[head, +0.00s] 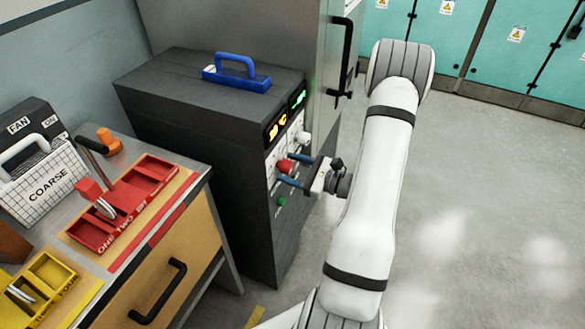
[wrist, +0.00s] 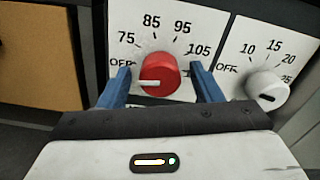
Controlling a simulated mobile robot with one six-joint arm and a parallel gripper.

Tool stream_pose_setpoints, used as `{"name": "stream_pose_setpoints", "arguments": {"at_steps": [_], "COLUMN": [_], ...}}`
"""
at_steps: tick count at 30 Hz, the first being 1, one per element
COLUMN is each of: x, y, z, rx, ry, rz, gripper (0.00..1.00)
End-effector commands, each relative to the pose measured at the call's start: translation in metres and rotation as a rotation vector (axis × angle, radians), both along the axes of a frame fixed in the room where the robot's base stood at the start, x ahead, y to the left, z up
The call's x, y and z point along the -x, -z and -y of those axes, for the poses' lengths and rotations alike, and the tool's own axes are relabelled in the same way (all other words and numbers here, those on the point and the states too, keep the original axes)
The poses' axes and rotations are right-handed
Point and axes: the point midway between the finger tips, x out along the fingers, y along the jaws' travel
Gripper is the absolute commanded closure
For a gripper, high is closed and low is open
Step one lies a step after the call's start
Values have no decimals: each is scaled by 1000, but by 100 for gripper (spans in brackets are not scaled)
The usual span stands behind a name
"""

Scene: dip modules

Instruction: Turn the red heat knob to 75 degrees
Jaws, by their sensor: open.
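The red heat knob (wrist: 159,74) is on a white dial panel marked OFF, 75, 85, 95 and 105 in the wrist view. Its white pointer line points left, close to the OFF mark and below the 75 mark. In the head view the red knob (head: 284,166) shows on the front of the dark cabinet. My gripper (wrist: 160,76) is open, with one blue finger on each side of the knob. Small gaps show between the fingers and the knob. In the head view my gripper (head: 291,170) reaches the panel from the right.
A white knob (wrist: 267,90) with its own dial sits right of the red one. A green button (head: 281,201) is below on the cabinet (head: 185,110). A workbench with red trays (head: 155,170) stands to the left. Open floor (head: 490,200) lies right of my arm.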

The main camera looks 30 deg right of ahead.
Motion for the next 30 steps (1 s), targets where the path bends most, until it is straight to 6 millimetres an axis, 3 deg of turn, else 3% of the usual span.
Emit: {"name": "stream_pose_setpoints", "arguments": {"at_steps": [2,18,30], "x": [0,1,1], "y": [0,0,-2], "z": [0,1,1], "rx": [0,0,-64], "ry": [0,2,1], "rz": [0,0,-50], "gripper": [41,85,86]}}
